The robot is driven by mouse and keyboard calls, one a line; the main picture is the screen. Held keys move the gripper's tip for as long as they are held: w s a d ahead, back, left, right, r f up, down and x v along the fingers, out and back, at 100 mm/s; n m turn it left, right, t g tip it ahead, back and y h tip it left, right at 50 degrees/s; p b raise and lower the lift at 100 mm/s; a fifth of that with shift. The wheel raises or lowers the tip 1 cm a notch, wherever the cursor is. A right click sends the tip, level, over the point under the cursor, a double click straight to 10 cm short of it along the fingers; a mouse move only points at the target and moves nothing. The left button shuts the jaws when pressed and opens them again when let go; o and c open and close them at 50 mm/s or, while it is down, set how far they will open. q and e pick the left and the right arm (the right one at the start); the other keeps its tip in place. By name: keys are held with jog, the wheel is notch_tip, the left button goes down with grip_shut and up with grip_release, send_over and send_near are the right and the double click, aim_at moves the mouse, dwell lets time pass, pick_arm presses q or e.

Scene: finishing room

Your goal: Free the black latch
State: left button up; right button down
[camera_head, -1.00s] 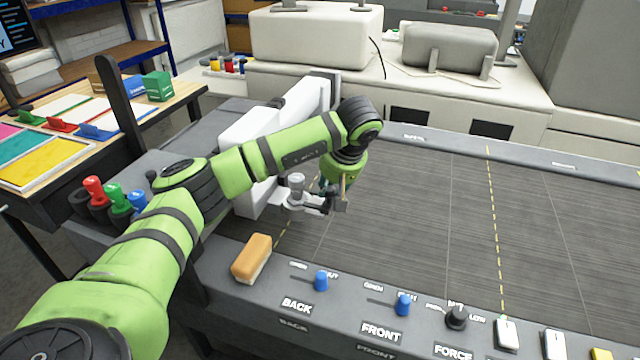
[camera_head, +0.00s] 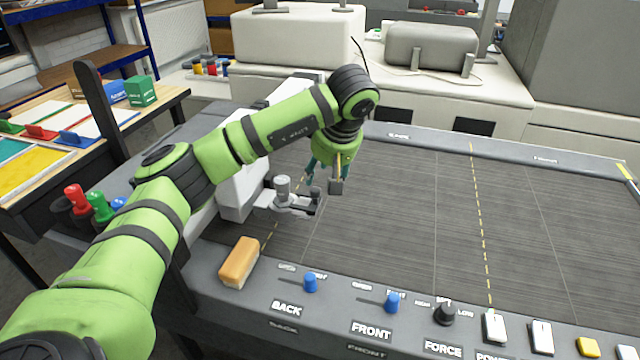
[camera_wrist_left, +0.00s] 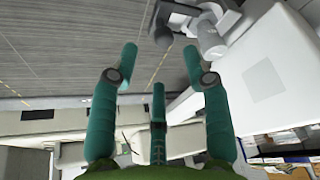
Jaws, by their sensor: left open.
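The silver clamp (camera_head: 285,196) with its round knob sits against the white housing, low over the grey bed. The small dark piece at its right end (camera_head: 316,193) appears to be the black latch. It also shows near the top of the left wrist view (camera_wrist_left: 163,38). My left gripper (camera_head: 317,172) hangs just behind and above the clamp, apart from it. In the left wrist view its teal fingers are spread (camera_wrist_left: 160,55), with nothing between them. Its fingertips are partly hidden in the head view. My right gripper is not in view.
A white housing (camera_head: 240,185) stands left of the clamp. An orange-and-white block (camera_head: 239,262) lies on the front ledge near blue knobs (camera_head: 310,283). The grey bed (camera_head: 410,215) to the right is clear. Colour trays (camera_head: 45,152) stand on the left table.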

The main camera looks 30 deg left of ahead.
pick_arm(q)
jog(key=v, duration=0.6)
jog(key=shift+d, duration=0.1)
jog(key=shift+f, duration=0.1)
